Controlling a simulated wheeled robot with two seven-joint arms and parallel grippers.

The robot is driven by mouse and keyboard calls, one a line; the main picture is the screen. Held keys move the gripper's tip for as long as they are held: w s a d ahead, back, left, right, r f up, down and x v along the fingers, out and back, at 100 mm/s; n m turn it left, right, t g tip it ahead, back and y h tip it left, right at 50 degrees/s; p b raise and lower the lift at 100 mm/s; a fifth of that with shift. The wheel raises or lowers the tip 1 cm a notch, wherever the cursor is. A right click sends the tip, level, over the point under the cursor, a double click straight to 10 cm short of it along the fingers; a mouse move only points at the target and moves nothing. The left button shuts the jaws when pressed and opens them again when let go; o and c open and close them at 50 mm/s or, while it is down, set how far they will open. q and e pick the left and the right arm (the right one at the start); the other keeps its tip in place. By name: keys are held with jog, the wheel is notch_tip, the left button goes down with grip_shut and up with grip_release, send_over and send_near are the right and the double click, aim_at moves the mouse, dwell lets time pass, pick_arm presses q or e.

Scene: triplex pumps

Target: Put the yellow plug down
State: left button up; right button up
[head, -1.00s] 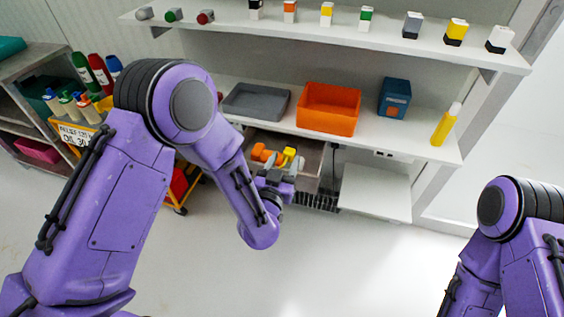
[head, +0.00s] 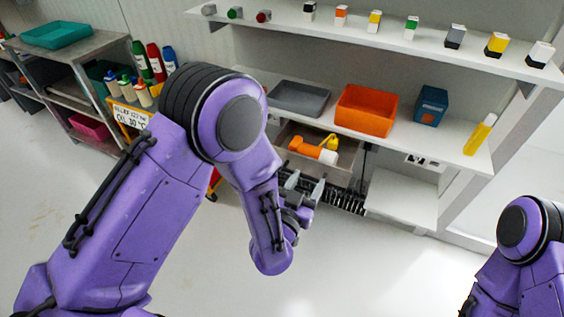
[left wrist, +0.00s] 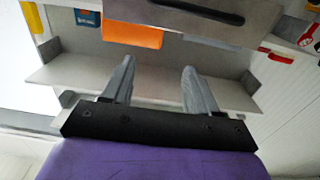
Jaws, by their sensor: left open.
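The yellow plug (head: 331,141) lies in the open drawer (head: 343,174) under the shelf, beside an orange part with a pale end (head: 306,148). My left gripper (head: 305,187) is in front of the drawer, apart from the plug, with its two fingers spread and nothing between them. In the left wrist view the open fingers (left wrist: 158,66) point toward a bare shelf, and the plug does not show. Only part of my right arm shows at the lower right; its gripper is out of the picture.
A grey tray (head: 299,98), an orange bin (head: 367,110), a blue box (head: 430,105) and a yellow cylinder (head: 480,134) stand on the shelf above the drawer. Several small coloured blocks line the top shelf. A drawer front with a dark handle (left wrist: 205,12) is close above the fingers.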

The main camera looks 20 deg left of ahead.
pick_arm(q)
jog(key=s+a+f+n+g+y, duration=0.25)
jog(key=s+a+f+g, duration=0.25)
jog(key=s+a+f, duration=0.4)
jog(key=s+a+f+n+g+y, duration=0.2)
jog(key=s+a+f+n+g, duration=0.3)
jog(key=f, duration=0.6)
jog(key=s+a+f+g+y, duration=0.1)
jog(key=s+a+f+g, duration=0.15)
jog(key=s, duration=0.45)
jog(key=s+a+f+g, duration=0.2)
jog(key=s+a, duration=0.2)
jog(key=s, duration=0.4)
notch_tip(320, 180, up, 7)
jog(key=p, duration=0.6)
jog(key=shift+w+n+p, duration=0.3)
jog(key=shift+w+n, duration=0.05)
jog(key=shift+c, duration=0.2)
